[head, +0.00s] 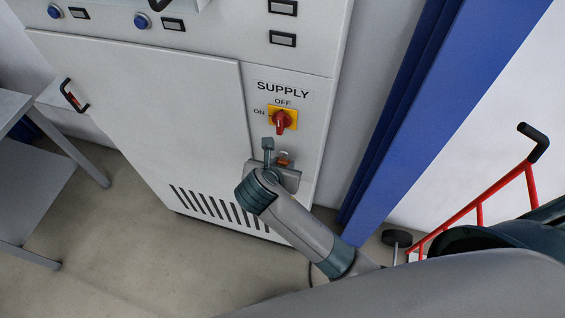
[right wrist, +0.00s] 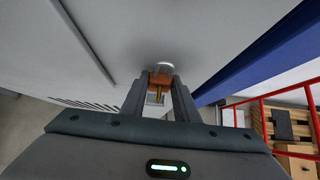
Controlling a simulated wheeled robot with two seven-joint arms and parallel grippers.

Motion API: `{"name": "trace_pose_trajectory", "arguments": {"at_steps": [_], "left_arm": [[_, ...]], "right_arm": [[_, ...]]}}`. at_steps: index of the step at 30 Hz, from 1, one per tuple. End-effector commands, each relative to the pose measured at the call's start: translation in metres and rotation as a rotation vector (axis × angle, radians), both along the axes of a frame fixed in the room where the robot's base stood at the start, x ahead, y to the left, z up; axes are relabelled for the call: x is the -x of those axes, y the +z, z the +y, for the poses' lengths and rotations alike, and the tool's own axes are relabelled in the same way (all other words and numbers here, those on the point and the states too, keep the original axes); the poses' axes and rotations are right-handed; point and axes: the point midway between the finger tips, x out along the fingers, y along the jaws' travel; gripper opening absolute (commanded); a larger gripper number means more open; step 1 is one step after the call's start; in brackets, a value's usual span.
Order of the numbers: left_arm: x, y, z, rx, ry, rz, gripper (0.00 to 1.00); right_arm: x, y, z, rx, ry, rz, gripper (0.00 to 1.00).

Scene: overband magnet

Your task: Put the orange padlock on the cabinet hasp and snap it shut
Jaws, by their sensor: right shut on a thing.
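The orange padlock (head: 284,161) is held in my right gripper (head: 276,151), in front of the grey cabinet (head: 150,95) below the supply switch. In the right wrist view the padlock (right wrist: 161,79) sits between the two fingertips (right wrist: 160,85), which are shut on it. Its silver shackle (right wrist: 164,66) points away from the gripper toward the cabinet face. I cannot make out the hasp, or whether the shackle is through it or closed. My left gripper is not in view.
The red rotary switch (head: 281,121) on its yellow plate is just above the gripper. A blue post (head: 410,120) stands right of the cabinet. A red-railed cart (head: 480,205) is at right, and a grey table (head: 35,195) at left. Open floor lies between table and cabinet.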

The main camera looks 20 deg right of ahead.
Motion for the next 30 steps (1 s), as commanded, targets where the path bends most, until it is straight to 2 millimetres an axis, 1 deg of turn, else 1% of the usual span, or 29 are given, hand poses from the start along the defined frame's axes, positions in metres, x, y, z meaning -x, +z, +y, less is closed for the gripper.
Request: {"name": "trace_pose_trajectory", "arguments": {"at_steps": [2, 5, 21, 30], "left_arm": [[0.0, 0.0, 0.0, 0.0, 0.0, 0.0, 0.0], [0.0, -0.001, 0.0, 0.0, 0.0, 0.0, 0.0], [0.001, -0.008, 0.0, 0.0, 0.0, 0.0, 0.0], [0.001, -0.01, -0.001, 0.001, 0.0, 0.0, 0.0]], "right_arm": [[0.002, 0.0, 0.001, 0.0, 0.001, 0.0, 0.0], [0.001, -0.005, 0.001, 0.001, 0.001, 0.0, 0.0], [0.002, -0.045, 0.001, 0.002, 0.002, 0.001, 0.0], [0.002, -0.057, 0.001, 0.0, 0.001, 0.0, 0.0]]}}
